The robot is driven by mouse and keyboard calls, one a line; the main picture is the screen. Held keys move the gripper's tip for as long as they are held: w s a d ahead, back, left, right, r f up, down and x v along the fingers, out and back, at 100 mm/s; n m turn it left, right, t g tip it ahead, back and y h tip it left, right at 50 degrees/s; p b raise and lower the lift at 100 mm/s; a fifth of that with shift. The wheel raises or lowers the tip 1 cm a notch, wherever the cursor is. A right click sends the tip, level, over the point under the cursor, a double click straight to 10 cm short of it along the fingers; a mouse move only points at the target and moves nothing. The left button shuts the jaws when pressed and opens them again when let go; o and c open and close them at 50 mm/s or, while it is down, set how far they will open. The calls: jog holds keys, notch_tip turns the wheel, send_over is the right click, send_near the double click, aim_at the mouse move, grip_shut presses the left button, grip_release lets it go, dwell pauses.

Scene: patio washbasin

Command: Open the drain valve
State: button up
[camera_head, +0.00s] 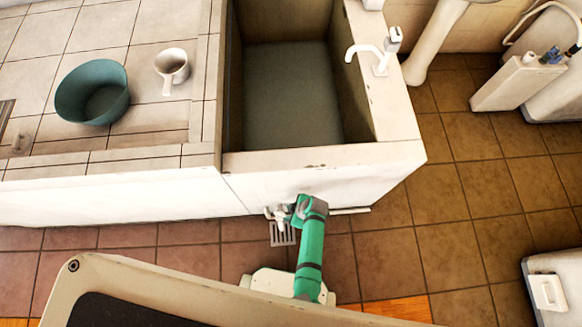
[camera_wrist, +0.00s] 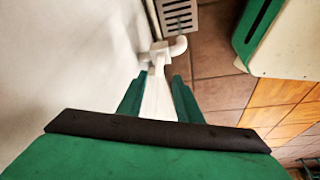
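The drain valve is a white fitting low on the front wall of the basin. In the wrist view its body (camera_wrist: 160,52) joins a short pipe elbow (camera_wrist: 179,45), and its long white handle (camera_wrist: 156,95) runs toward the camera. My gripper (camera_wrist: 160,80) has its two green fingers on either side of this handle, with a narrow gap at the tips, so it looks open around it. In the head view the valve (camera_head: 281,213) is small and partly hidden by my green arm.
A floor grate (camera_head: 283,235) lies below the valve. The deep basin (camera_head: 292,95) holds greyish water and has a white tap (camera_head: 378,60).

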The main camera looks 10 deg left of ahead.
jog(key=shift+v, duration=1.05)
jog(key=o, duration=0.8)
jog(key=shift+w+a, duration=0.1)
jog(key=shift+c, duration=0.2)
jog(key=m+h, duration=0.4)
jog(key=m, duration=1.4)
send_near(280, 214)
jog(key=shift+w+a+f, duration=0.1)
jog(key=shift+w+f, duration=0.05)
jog(key=shift+f, duration=1.9)
jog(key=shift+w+a+f, duration=0.1)
jog(key=shift+f, duration=2)
